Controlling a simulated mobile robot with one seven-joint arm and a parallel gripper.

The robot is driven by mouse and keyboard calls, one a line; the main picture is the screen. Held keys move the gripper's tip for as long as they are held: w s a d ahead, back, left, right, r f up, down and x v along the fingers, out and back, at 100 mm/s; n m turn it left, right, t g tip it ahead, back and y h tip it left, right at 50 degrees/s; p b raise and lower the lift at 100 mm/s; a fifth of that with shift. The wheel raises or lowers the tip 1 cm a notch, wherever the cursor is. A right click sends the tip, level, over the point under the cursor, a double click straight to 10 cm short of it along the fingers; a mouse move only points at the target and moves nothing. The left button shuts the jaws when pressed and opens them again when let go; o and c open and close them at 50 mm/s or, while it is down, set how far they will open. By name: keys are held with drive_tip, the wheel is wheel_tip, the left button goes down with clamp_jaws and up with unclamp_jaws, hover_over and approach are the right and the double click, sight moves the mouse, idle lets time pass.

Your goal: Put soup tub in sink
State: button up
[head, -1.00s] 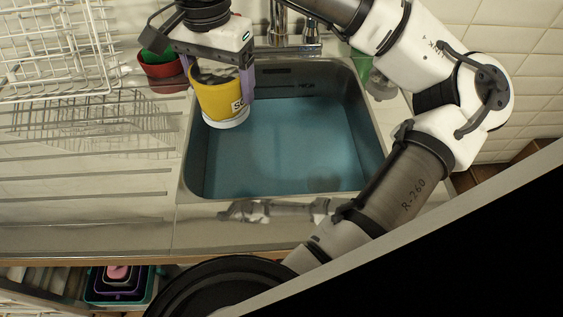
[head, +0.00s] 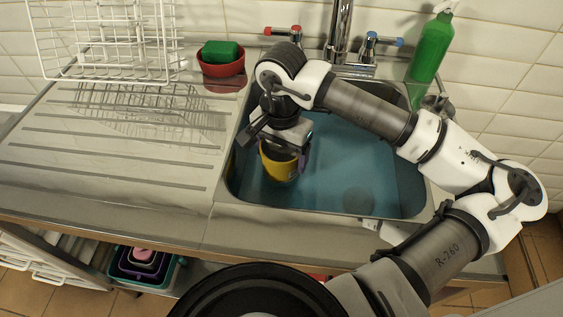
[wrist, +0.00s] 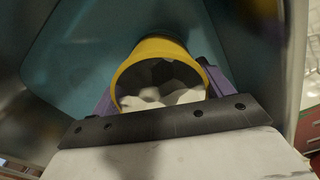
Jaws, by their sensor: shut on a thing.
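The soup tub (head: 280,166) is yellow with a pale lower band, and my gripper (head: 284,150) is shut on it. It hangs inside the left part of the sink (head: 222,190), below the rim. In the wrist view the tub's yellow rim (wrist: 160,48) sits between the purple finger pads of my gripper (wrist: 160,92), with white and grey lumps inside. The sink has a blue-looking basin. I cannot tell whether the tub's base touches the sink floor.
A red bowl with a green sponge (head: 221,52) stands behind the sink's left corner. A tap (head: 340,35) and a green bottle (head: 430,48) stand behind the sink. A white wire rack (head: 105,40) is on the ribbed drainboard (head: 110,150). The basin's right side is clear.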

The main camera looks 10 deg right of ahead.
drive_tip(key=shift+f, duration=2.05)
drive_tip(key=shift+f, duration=0.2)
drive_tip(key=o, duration=1.3)
drive_tip(key=shift+r, duration=0.1)
wheel_tip(320, 180, up, 12)
drive_tip(key=shift+r, duration=0.15)
